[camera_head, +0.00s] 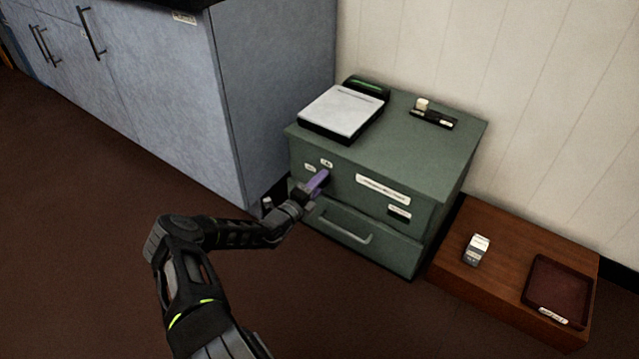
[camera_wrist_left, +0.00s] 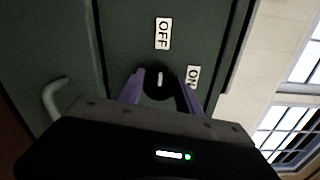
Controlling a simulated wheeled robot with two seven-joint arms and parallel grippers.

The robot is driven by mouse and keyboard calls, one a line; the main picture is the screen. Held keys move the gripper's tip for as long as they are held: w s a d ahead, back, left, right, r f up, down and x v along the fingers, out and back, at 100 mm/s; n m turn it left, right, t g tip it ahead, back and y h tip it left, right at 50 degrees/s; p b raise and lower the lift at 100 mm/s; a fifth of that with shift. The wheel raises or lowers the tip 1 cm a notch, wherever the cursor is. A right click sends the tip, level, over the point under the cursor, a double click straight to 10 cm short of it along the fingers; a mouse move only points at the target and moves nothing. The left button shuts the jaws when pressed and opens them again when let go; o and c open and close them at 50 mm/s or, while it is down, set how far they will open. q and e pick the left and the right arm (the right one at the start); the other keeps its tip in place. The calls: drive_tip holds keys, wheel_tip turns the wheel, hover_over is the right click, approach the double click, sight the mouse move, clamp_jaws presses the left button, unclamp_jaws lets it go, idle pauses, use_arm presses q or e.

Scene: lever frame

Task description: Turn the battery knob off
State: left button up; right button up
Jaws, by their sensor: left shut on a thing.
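The battery knob (camera_wrist_left: 160,82) is a dark round knob with a pale pointer line on the front of the green cabinet (camera_head: 455,185). In the left wrist view an OFF label (camera_wrist_left: 163,33) and an ON label (camera_wrist_left: 193,76) sit beside it, and the pale line lies roughly toward OFF. My left gripper (camera_head: 318,184) has purple fingers, which also show in the left wrist view (camera_wrist_left: 161,92). They are shut on the knob, one on each side. In the head view the gripper hides most of the knob. My right gripper is not in view.
A drawer handle (camera_head: 343,229) juts out below the knob. A white-topped device (camera_head: 342,110) and a small black block (camera_head: 434,117) are on the cabinet top. A blue-grey cupboard (camera_head: 270,90) stands close on the left. A low wooden platform (camera_head: 465,290) is on the right.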

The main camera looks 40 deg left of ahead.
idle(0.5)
use_arm(q)
drive_tip(key=o, duration=1.4)
drive_tip(key=shift+c, duration=0.2)
drive_tip(key=shift+s, duration=0.15)
drive_tip(key=s+p, duration=0.2)
drive_tip(key=s, duration=0.5)
drive_tip(key=shift+s+p, duration=0.3)
drive_tip(key=shift+p, duration=0.1)
drive_tip(key=shift+d+r, duration=0.1)
